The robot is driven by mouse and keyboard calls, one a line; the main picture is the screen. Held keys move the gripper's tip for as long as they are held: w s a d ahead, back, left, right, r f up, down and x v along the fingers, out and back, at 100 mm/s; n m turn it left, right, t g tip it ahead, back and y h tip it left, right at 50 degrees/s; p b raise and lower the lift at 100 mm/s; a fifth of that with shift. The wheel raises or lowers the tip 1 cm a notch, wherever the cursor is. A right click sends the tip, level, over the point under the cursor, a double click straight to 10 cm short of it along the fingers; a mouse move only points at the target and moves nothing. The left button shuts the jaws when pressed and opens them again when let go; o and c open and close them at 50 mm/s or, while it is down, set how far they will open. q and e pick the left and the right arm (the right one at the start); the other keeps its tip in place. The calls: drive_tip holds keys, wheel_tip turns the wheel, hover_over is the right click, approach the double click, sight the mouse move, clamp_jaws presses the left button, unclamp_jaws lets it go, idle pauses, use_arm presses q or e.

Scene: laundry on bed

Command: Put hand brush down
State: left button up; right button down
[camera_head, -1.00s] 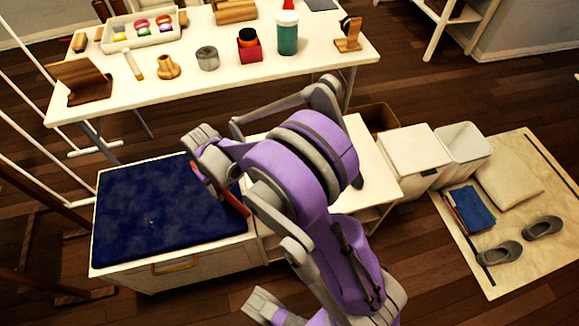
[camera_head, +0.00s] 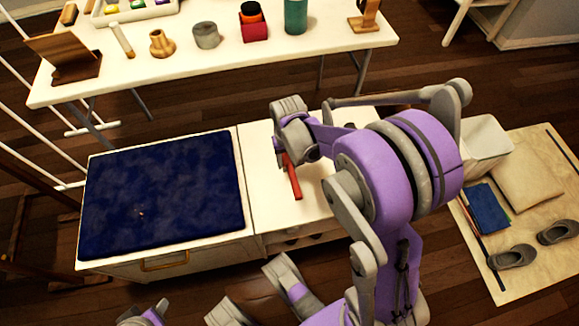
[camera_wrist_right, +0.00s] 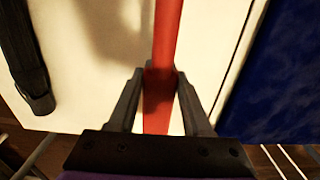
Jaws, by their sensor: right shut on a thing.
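The hand brush (camera_head: 293,182) shows as a red bar hanging down from my right gripper (camera_head: 287,150) over the white cabinet top (camera_head: 262,190). In the right wrist view, my right gripper (camera_wrist_right: 157,90) is shut on the red brush (camera_wrist_right: 167,35) between its two grey fingers. A shadow lies on the white surface beside the brush. I cannot tell if the brush touches the surface. The bristles are not visible. Grey and purple parts at the bottom edge of the head view may include my left gripper, but its jaws cannot be made out.
A dark blue cushion (camera_head: 165,195) covers the cabinet's left part. A dark long object (camera_wrist_right: 27,65) lies on the white top in the wrist view. A table (camera_head: 190,65) with several small objects stands behind. A mat (camera_head: 520,255) with shoes lies right.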

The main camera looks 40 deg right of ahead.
drive_tip(key=shift+f+b, duration=0.9)
drive_tip(key=shift+f, duration=2.25)
drive_tip(key=shift+f, duration=0.1)
drive_tip(key=shift+c, duration=1.7)
unclamp_jaws()
